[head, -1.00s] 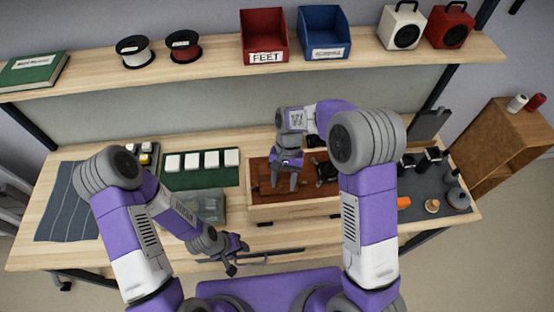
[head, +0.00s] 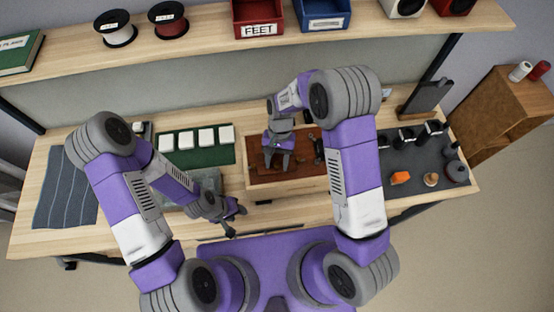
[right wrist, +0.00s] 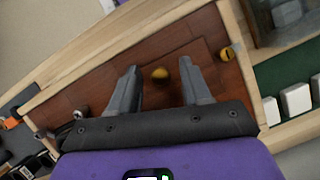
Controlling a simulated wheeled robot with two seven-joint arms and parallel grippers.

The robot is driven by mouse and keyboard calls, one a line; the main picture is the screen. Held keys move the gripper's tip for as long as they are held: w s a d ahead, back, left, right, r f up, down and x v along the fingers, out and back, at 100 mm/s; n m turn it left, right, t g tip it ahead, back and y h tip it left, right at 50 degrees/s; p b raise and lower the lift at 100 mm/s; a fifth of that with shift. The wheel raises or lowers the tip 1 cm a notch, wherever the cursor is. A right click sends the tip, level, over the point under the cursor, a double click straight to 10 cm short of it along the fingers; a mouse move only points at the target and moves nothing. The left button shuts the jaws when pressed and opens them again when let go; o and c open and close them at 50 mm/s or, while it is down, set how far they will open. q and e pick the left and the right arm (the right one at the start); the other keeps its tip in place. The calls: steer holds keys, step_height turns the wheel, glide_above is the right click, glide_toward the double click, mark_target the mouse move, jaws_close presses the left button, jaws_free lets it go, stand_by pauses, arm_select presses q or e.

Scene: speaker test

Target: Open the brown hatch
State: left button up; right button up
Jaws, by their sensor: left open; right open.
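The brown hatch (right wrist: 167,95) is a reddish-brown panel in the brown top of a pale wooden box (head: 290,185). A small yellow-orange knob (right wrist: 160,73) sits on it. My right gripper (head: 278,169) is open above the box and points down. In the right wrist view its fingers (right wrist: 159,68) stand on either side of the knob with gaps; whether they reach its height I cannot tell. In the head view the gripper hides the knob. My left gripper (head: 237,222) is open and empty near the table's front edge, left of the box.
A green mat (head: 197,155) with several white blocks lies left of the box. A dark mat (head: 408,168) with an orange piece (head: 400,178) and jars lies right. Dark small parts (head: 318,150) are on the box's right side. A shelf (head: 200,47) runs above the back.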

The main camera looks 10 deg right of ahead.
jaws_close()
arm_select(q)
steer(key=shift+r, duration=0.15)
arm_select(e)
steer(key=shift+w+r, duration=0.1)
steer(key=shift+r, duration=0.05)
